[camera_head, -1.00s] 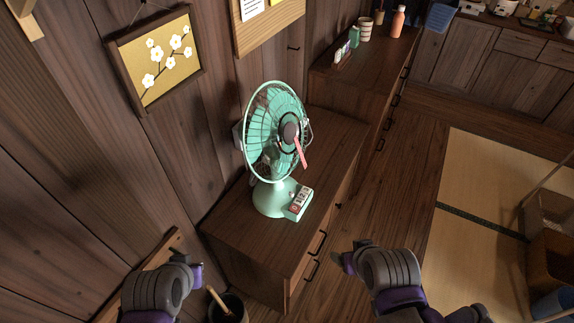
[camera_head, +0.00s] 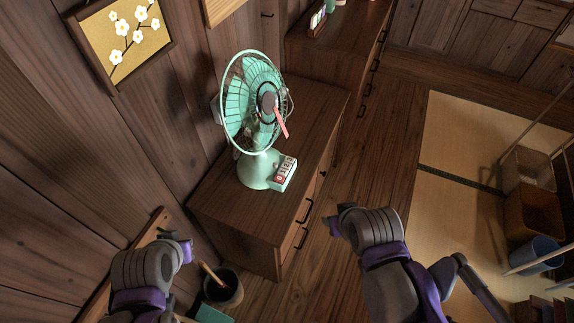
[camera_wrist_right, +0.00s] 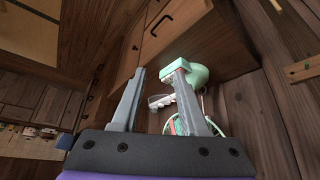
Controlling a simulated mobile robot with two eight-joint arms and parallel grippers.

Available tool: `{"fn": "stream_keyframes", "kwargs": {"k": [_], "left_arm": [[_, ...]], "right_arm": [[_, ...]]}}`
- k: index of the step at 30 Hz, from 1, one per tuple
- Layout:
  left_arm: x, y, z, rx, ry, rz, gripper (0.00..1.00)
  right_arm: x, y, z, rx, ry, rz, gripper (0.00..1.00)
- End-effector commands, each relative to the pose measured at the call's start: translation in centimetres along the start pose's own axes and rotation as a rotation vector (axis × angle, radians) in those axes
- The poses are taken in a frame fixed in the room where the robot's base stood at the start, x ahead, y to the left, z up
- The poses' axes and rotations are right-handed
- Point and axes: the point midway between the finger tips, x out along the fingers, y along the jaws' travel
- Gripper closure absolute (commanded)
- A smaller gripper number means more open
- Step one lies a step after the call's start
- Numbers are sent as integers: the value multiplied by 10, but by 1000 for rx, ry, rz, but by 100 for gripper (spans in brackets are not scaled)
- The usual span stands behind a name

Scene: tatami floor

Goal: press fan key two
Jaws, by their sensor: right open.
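A mint-green fan (camera_head: 262,165) stands on a low brown cabinet (camera_head: 225,210). Its key block (camera_head: 285,172) on the front right of the base carries a row of small keys, one red and the others pale. The digits look like 0, 1, 2, 3, with the key marked 2 (camera_head: 287,165) beyond 1, but they are tiny. My right gripper (camera_head: 332,222) is open and empty, right of the cabinet and apart from the keys. In the right wrist view the fan base (camera_wrist_right: 197,74) shows partly behind one finger of this gripper (camera_wrist_right: 160,76). My left gripper (camera_head: 184,246) is at the lower left, away from the fan; its jaws are unclear.
A dark pot (camera_head: 222,288) with a stick in it stands on the floor before the cabinet. A taller cabinet (camera_head: 335,50) adjoins behind. Bins (camera_head: 530,210) stand at the right on tatami (camera_head: 450,140). The wooden floor right of the cabinet is clear.

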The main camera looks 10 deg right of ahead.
Motion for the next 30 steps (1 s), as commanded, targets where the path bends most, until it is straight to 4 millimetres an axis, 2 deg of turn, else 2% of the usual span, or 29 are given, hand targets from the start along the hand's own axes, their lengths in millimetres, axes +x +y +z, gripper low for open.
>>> {"fn": "stream_keyframes", "kwargs": {"k": [1, 6, 7, 30], "left_arm": [[0, 0, 0, 0, 0, 0, 100], [0, 0, 0, 0, 0, 0, 100], [0, 0, 0, 0, 0, 0, 100], [0, 0, 0, 0, 0, 0, 100]], "right_arm": [[0, 0, 0, 0, 0, 0, 67], [0, 0, 0, 0, 0, 0, 97], [0, 0, 0, 0, 0, 0, 100], [0, 0, 0, 0, 0, 0, 100]]}}
